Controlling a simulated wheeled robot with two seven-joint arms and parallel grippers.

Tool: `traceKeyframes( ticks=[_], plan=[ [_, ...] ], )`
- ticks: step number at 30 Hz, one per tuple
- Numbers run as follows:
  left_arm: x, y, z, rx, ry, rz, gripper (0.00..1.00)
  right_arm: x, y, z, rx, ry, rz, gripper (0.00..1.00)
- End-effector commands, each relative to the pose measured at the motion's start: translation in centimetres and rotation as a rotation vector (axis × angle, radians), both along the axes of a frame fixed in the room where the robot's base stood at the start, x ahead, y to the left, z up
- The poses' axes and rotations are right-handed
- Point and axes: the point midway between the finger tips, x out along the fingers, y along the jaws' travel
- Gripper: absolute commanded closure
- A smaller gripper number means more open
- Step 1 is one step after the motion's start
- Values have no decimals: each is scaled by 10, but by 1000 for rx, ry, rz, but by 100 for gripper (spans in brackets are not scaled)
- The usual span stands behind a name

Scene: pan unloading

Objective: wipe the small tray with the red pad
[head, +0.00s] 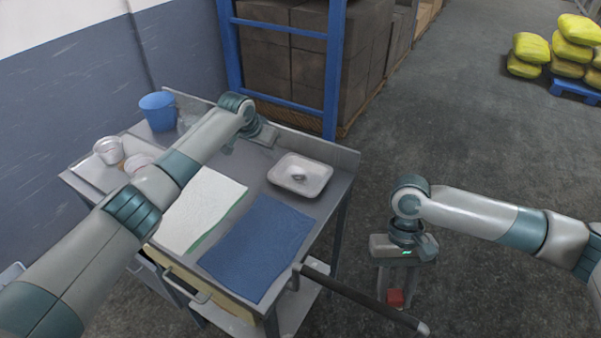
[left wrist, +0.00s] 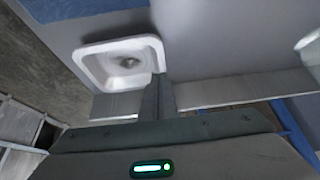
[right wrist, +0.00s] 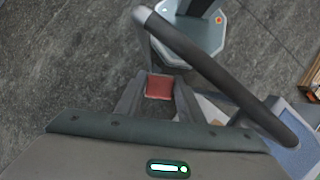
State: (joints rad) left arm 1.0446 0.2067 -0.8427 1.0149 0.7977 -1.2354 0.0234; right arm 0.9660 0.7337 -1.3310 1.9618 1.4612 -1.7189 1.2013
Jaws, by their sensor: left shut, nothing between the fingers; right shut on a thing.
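The small white tray (head: 316,188) lies on the grey table's right part, with a grey smudge or small thing in its middle. It also shows in the left wrist view (left wrist: 96,66). My left gripper (head: 266,138) is shut and empty just behind the tray; in the left wrist view its fingertips (left wrist: 158,90) appear at the tray's corner, and I cannot tell if they touch. My right gripper (head: 396,291) is shut on the red pad (head: 395,298), held in the air right of the table. The pad shows between the fingers in the right wrist view (right wrist: 159,87).
On the table (head: 345,158) lie a blue cloth (head: 260,245) and a white cloth (head: 203,208). A blue bucket (head: 158,112) and white containers (head: 108,151) stand at the left. A dark handle bar (head: 365,299) sticks out from the table's front right, near my right gripper.

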Motion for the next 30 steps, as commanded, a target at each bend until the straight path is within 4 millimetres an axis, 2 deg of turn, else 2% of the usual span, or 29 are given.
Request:
traceKeyframes(
  ticks=[3, 20, 26, 30],
  plan=[
    [0, 0, 5, 0, 0, 0, 100, 0, 0, 5, 0, 0, 0, 83],
    [-2, 1, 10, -1, 0, 0, 100, 0, 0, 2, 0, 0, 0, 83],
    [-9, 6, 24, -2, -2, -1, 100, 0, 0, -3, 0, 0, 0, 83],
    [-17, 11, 41, -1, -3, -1, 100, 0, 0, -10, 0, 0, 0, 83]
  ],
)
